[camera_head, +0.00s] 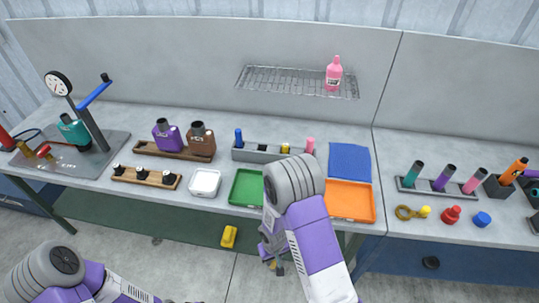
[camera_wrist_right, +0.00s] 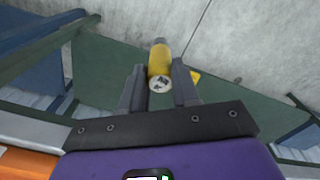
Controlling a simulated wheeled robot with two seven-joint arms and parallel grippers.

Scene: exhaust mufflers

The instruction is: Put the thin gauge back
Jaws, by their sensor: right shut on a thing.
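My right gripper (camera_head: 275,262) hangs in front of the table's front edge, below the table top. In the right wrist view the right gripper (camera_wrist_right: 160,84) is shut on a yellow cylindrical gauge (camera_wrist_right: 160,62). The gauge has a grey tip and a pale round end with dark marks. A grey gauge rack (camera_head: 257,154) stands on the table behind my right arm. It holds a blue piece (camera_head: 239,137), a short yellow piece (camera_head: 285,148) and a pink piece (camera_head: 310,144). Of my left arm only links show at the bottom left; its fingers are out of view.
A green tray (camera_head: 234,188), partly hidden by my arm, an orange tray (camera_head: 366,203) and a white tray (camera_head: 204,183) lie along the front. A blue mat (camera_head: 349,160) lies behind the orange tray. A yellow object (camera_head: 229,237) is below the table edge.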

